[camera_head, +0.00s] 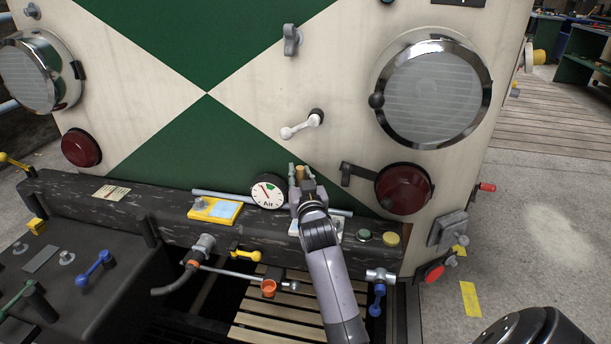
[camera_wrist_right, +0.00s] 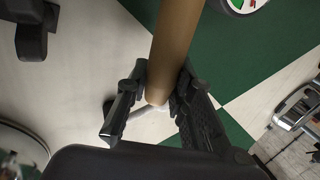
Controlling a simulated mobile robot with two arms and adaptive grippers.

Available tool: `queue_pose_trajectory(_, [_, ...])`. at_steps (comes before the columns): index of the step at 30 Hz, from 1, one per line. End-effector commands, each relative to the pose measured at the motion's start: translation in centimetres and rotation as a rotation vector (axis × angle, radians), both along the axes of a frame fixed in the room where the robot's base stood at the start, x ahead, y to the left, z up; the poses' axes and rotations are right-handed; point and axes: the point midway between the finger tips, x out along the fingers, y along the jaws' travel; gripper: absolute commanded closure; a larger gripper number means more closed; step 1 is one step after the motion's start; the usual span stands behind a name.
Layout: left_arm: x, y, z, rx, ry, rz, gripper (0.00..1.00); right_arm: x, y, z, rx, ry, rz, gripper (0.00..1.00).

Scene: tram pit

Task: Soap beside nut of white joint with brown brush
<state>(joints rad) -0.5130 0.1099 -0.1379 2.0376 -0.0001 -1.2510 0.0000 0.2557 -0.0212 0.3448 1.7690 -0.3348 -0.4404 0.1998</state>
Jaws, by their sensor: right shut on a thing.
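My right gripper (camera_head: 299,176) is raised in front of the green and cream panel, just above the dark beam. It is shut on a brown rod-like handle, which I take to be the brown brush (camera_wrist_right: 176,45); only its top shows in the head view (camera_head: 299,173). The bristles are not clear in either view. Below the beam a thin pipe (camera_head: 235,273) runs to a small pale fitting (camera_head: 291,286), beside an orange cup (camera_head: 268,288). I cannot tell which fitting is the white joint or see its nut. My left gripper is out of view.
The dark beam (camera_head: 165,208) carries a yellow box (camera_head: 214,210), a green round tin (camera_head: 363,236) and a yellow one (camera_head: 390,239). An air gauge (camera_head: 267,192) stands just left of the right gripper. A blue-handled valve (camera_head: 378,290) hangs at right. Wooden slats (camera_head: 265,330) lie below.

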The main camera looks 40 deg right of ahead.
Motion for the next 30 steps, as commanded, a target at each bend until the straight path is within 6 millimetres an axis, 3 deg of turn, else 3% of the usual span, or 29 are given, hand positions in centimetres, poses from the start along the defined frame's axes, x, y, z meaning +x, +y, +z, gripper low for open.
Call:
queue_pose_trajectory(9, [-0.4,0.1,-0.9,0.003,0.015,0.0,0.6,1.1,0.9,0.1,0.003,-0.001,0.001,1.0])
queue_pose_trajectory(30, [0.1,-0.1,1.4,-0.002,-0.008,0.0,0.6,2.5,2.2,-0.2,0.0,0.002,0.0,1.0])
